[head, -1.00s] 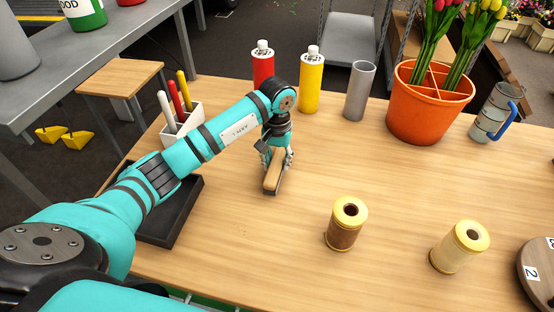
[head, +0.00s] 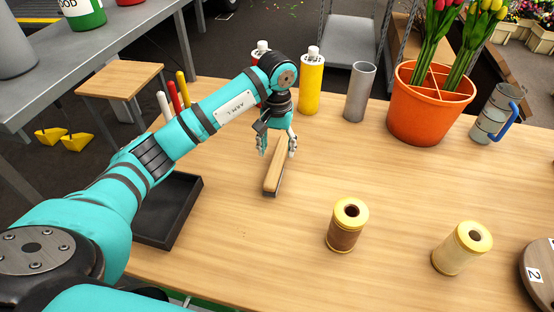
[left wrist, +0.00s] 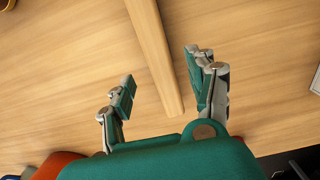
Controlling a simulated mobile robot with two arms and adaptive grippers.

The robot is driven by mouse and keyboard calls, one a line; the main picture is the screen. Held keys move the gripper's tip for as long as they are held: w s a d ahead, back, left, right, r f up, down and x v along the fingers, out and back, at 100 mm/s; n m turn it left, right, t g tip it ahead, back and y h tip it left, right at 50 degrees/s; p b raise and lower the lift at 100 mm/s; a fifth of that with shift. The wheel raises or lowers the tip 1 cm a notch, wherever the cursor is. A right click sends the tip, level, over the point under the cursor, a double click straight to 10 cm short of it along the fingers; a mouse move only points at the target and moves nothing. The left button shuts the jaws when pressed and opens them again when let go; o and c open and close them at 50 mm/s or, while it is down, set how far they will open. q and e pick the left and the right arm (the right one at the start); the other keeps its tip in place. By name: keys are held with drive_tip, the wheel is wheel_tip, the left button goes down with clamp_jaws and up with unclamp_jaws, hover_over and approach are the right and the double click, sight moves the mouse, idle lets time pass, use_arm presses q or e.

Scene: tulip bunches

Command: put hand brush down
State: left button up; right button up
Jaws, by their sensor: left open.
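The hand brush (head: 273,170) lies on the wooden table, its light wooden back up and its dark bristle side down. Its wooden back also runs between the fingers in the left wrist view (left wrist: 152,52). My left gripper (head: 277,150) is open above the far end of the brush, one finger on each side, and the fingers look clear of it. In the left wrist view my left gripper (left wrist: 165,92) shows both fingers spread apart, with gaps on both sides of the brush. My right gripper is not in view.
A brown spool (head: 347,226) and a cream spool (head: 461,248) stand to the right. A black tray (head: 172,215) is at the left. Yellow bottle (head: 311,84), grey cylinder (head: 358,92) and orange tulip pot (head: 425,120) line the back. The table's middle is clear.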

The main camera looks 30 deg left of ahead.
sight(277, 160)
use_arm(q)
wheel_tip(277, 160, up, 6)
drive_tip(key=shift+r, duration=0.1)
idle(0.6)
